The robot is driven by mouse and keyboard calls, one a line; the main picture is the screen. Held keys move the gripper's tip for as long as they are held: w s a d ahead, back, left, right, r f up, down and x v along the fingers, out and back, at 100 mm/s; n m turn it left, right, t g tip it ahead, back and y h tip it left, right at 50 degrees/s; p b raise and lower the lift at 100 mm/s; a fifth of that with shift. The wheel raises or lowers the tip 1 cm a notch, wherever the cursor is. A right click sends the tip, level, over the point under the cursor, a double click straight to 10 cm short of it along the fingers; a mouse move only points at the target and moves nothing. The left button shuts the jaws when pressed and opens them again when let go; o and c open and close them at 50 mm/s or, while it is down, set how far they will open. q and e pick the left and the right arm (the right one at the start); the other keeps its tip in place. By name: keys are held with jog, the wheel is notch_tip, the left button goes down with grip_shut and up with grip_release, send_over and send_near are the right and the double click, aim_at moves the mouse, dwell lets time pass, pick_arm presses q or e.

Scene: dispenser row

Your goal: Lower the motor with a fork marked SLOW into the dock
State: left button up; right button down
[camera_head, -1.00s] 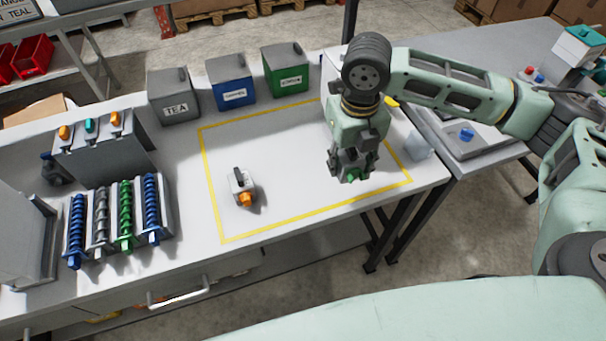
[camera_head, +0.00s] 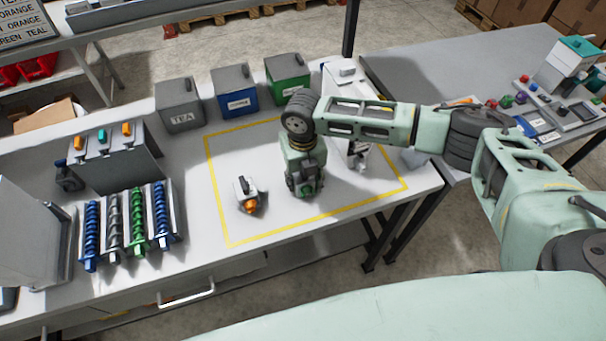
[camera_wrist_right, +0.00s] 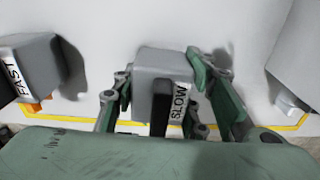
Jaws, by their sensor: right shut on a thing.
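The SLOW motor, a grey block (camera_wrist_right: 160,70) with a black handle and a white label reading SLOW, is between my right gripper's fingers in the wrist view. My right gripper (camera_head: 304,186) is shut on it, above the yellow-outlined area of the bench. In the head view the gripper mostly hides this motor; a green part shows at the bottom. The FAST motor (camera_head: 244,190), grey with an orange fork, stands left of my gripper; it also shows in the wrist view (camera_wrist_right: 30,68). I cannot tell for sure which fixture is the dock. My left gripper is out of view.
A grey stand (camera_head: 120,168) with orange and teal tops stands at left, behind several augers (camera_head: 113,230). A grey TEA bin (camera_head: 179,105), a blue bin (camera_head: 235,92) and a green bin (camera_head: 288,80) line the back. A white-grey unit (camera_head: 346,78) stands behind my arm.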

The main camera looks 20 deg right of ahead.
jog(key=shift+f, duration=0.3)
jog(key=c, duration=1)
grip_release()
jog(key=shift+c, duration=0.2)
